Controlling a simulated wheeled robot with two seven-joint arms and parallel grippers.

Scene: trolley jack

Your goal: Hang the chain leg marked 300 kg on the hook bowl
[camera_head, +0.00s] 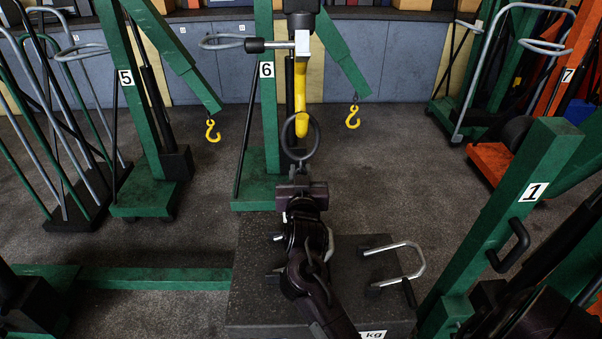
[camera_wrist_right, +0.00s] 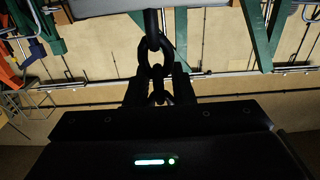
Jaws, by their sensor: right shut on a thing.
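The yellow hook (camera_head: 300,85) hangs upright in the middle of the head view, from a dark block at the top. A dark oval ring (camera_head: 316,150) stands upright at its bowl, overlapping it in the picture. I cannot tell whether the ring is around the bowl or in front of it. My right gripper (camera_head: 301,187) is just below the ring, shut on the chain leg. In the right wrist view, chain links (camera_wrist_right: 156,78) rise from between its dark fingers. No weight marking is readable on the chain. My left gripper is not in view.
A dark weight block (camera_head: 345,265) with grey handles (camera_head: 412,265) sits below; its label shows only "kg". Green cranes marked 5 (camera_head: 126,77), 6 (camera_head: 267,69) and 1 (camera_head: 534,192) stand around. Smaller yellow hooks (camera_head: 212,130) hang behind. Open floor lies between the cranes.

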